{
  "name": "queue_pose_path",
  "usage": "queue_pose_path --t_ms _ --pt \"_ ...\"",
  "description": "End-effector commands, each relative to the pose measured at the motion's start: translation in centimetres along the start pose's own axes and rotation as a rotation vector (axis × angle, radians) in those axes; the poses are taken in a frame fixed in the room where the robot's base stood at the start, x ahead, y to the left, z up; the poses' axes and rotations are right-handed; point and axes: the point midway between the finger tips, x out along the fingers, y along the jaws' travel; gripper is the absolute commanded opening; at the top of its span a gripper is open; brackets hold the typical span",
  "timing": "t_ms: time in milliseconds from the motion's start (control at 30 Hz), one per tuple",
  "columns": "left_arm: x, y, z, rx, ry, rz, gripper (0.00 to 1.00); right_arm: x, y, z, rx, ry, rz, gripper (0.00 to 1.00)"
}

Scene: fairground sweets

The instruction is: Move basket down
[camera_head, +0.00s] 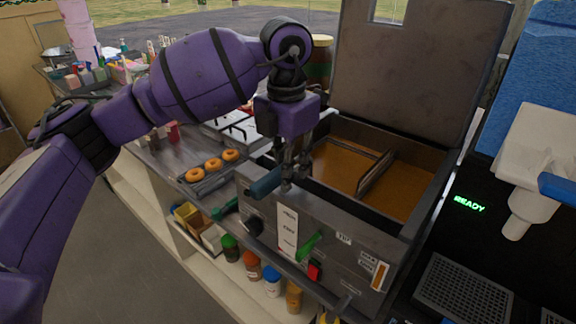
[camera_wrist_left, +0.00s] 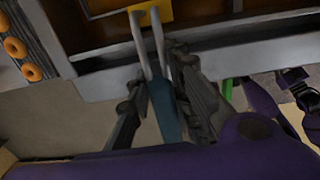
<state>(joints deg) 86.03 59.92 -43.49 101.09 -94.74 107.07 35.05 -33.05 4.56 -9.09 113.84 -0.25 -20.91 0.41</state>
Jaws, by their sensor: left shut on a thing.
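The fryer (camera_head: 330,238) is a grey metal box with orange oil (camera_head: 342,168) and a divider (camera_head: 376,172) inside. My left gripper (camera_head: 287,184) is over its front edge, shut on the basket's teal handle (camera_head: 265,184). In the left wrist view the handle (camera_wrist_left: 165,112) lies between the fingers of the left gripper (camera_wrist_left: 160,118). Two metal rods (camera_wrist_left: 158,42) run from the handle over the fryer's rim toward a yellow piece (camera_wrist_left: 152,13). The basket's mesh body is not clearly seen.
The fryer's lid (camera_head: 415,65) stands open behind it. Several doughnuts (camera_head: 212,165) lie on the counter at left. A green handle (camera_head: 225,208) and a green switch (camera_head: 308,245) stick out at the front. Bottles (camera_head: 271,280) stand on the shelf below. A white dispenser (camera_head: 532,160) is at right.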

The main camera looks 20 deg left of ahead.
Motion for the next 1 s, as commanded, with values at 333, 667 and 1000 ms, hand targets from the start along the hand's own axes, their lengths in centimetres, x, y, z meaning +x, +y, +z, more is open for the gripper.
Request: queue_pose_path --t_ms 333,667,1000 --pt "-0.1 0.0 0.0 0.0 -0.002 0.0 0.41 0.0 0.0 0.0 0.0 0.0 0.0 0.0" --pt "-1.0 0.0 0.1 0.0 -0.002 0.0 0.41 0.0 0.0 -0.1 -0.002 0.001 -0.001 0.0" --pt "-7.9 0.0 0.1 0.0 -0.005 0.0 0.41 0.0 0.0 0.0 0.0 0.0 0.0 0.0"
